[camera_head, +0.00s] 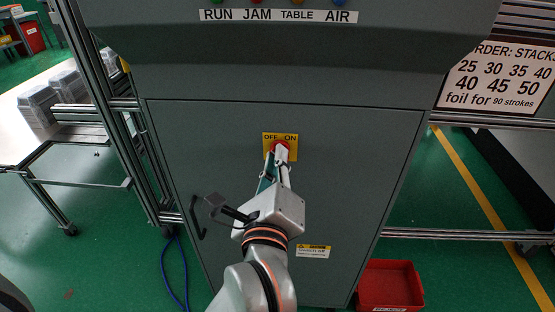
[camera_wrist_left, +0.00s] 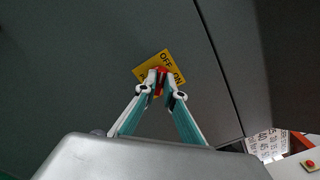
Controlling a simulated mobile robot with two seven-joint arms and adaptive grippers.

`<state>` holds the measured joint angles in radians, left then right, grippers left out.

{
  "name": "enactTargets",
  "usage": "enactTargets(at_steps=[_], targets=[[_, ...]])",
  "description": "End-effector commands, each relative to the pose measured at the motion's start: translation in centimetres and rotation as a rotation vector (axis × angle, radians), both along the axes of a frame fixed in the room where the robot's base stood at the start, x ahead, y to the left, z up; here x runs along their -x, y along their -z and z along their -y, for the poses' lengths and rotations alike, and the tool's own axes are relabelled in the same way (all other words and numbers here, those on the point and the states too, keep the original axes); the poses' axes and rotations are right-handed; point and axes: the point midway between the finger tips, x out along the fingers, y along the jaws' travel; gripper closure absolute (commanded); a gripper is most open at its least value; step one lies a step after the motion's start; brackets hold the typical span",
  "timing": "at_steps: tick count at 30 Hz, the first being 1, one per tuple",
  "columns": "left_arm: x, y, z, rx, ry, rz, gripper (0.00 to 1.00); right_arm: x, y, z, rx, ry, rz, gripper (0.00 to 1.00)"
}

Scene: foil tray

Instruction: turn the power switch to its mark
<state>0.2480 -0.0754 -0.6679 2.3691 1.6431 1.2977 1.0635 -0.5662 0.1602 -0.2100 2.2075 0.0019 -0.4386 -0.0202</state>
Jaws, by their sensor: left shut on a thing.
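The power switch (camera_head: 281,146) is a red knob on a yellow plate (camera_head: 267,142) marked OFF and ON, set in the upper middle of a grey-green cabinet door. My left gripper (camera_head: 281,153) reaches up to it from below, its fingers closed on the knob. In the left wrist view the fingertips of my left gripper (camera_wrist_left: 160,85) sit on either side of the red switch (camera_wrist_left: 161,72), in front of the yellow plate (camera_wrist_left: 149,66). The fingers hide most of the knob, so I cannot tell its exact angle. My right gripper is not in view.
A labelled panel (camera_head: 278,16) overhangs the door. Metal frame rails stand at both sides. A red bin (camera_head: 388,287) is on the floor at right, and a blue cable (camera_head: 164,275) lies at left.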

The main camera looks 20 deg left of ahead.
Motion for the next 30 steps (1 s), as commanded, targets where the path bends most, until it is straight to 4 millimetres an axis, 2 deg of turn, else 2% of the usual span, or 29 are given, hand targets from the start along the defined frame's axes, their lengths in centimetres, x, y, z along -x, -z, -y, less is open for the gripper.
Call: enactTargets(at_steps=[7,9,10,21,30], targets=[[0.01,0.05,0.00,0.003,0.001,-0.001,1.00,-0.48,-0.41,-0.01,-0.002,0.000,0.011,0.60],[0.01,0.04,0.00,0.003,0.001,-0.001,0.78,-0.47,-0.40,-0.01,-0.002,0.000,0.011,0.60],[0.01,0.04,0.00,0.003,0.000,-0.001,0.74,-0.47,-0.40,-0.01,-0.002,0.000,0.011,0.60],[0.00,0.00,0.00,0.001,0.001,0.000,0.74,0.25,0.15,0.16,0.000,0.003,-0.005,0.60],[0.02,-0.23,0.01,-0.018,0.000,-0.002,0.74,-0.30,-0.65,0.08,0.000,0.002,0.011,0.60]])
